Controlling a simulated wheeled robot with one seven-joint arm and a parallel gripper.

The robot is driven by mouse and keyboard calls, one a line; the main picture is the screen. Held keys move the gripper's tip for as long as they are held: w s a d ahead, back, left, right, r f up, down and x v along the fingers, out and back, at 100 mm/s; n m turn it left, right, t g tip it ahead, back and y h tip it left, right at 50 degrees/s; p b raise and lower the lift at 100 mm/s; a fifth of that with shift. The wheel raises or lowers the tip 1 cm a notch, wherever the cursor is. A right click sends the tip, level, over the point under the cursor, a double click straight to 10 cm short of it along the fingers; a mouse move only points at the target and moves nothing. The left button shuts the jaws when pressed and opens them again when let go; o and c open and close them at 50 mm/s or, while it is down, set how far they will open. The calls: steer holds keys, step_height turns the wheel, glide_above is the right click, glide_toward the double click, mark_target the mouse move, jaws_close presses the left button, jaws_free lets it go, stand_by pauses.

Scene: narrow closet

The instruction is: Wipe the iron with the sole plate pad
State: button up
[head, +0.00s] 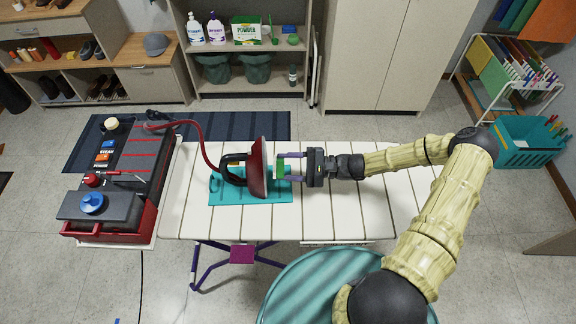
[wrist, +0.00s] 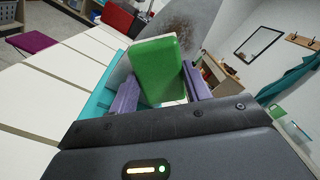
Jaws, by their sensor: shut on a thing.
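The iron (head: 258,168), red with a black handle, stands on end on a teal mat (head: 222,190) on the white slatted ironing board (head: 185,215). Its sole plate faces right, toward my gripper (head: 290,166). In the wrist view the grey sole plate (wrist: 186,28) shows a brown, speckled stain. The sole plate pad (wrist: 158,68), a green block with a pale underside, is held between my purple fingers (wrist: 160,90); it also shows in the head view (head: 280,170). The pad is close to the sole plate; a narrow gap seems to show between them. The pad's far face is hidden.
A red hose runs from the iron to a steam station (head: 115,165) at the board's left end. A teal round item (head: 310,285) is in front of the board. Shelves (head: 245,75) and a cabinet (head: 375,55) stand behind. The board's near right part is bare.

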steer(key=shift+a, duration=0.95)
stand_by(0.3)
steer(key=shift+d+r+p, duration=0.15)
steer(key=shift+r+p, duration=1.45)
steer(key=shift+r, duration=0.3)
steer(key=shift+r+p, duration=1.45)
steer(key=shift+r, duration=0.45)
steer(key=shift+f, duration=0.15)
steer(key=shift+f+b, duration=1.25)
steer(key=shift+f, duration=0.55)
